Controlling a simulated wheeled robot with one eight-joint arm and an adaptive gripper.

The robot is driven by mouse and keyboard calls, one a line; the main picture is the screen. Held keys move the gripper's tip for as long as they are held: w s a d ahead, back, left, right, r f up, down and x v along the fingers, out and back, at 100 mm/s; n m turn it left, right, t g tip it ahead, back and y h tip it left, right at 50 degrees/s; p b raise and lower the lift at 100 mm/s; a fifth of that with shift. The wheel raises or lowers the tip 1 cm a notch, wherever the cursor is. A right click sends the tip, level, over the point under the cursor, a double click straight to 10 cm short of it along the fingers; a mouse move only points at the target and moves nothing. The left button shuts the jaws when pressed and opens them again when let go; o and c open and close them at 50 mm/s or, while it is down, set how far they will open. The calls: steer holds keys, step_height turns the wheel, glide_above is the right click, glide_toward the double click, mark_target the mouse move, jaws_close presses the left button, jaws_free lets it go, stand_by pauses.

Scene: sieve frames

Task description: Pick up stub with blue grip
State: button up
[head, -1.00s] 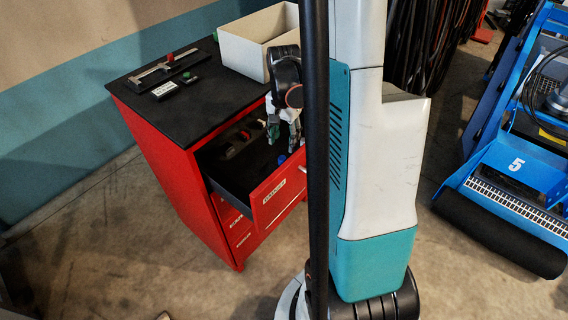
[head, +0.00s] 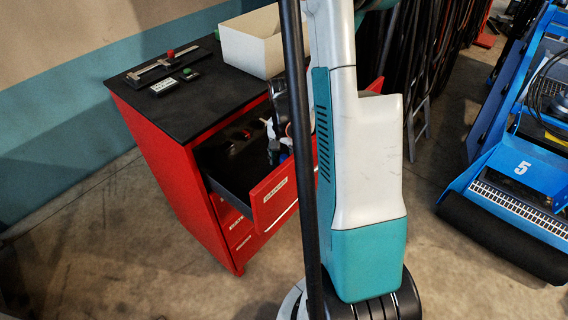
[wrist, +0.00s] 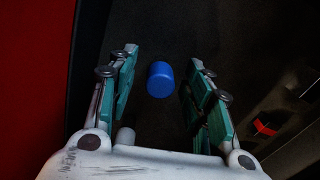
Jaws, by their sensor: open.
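The blue grip (wrist: 160,79) shows in the wrist view as a short blue cylinder over the dark drawer floor. The rest of the stub cannot be made out. My gripper (wrist: 161,68) is open, with its two green-padded fingers to the left and right of the blue grip and a gap on each side. In the head view my gripper (head: 275,148) is down inside the open top drawer (head: 272,195) of the red cabinet, partly hidden by my arm. A bit of blue shows at its fingertips there.
A holder (head: 236,143) with red-marked pieces lies in the drawer; a red piece (wrist: 264,128) shows at the wrist view's right. The drawer's red wall (wrist: 30,70) is at left. A white box (head: 252,42) and a caliper-like tool (head: 160,65) are on the cabinet top.

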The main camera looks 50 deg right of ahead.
jaws_close()
steer(key=shift+r, duration=0.1)
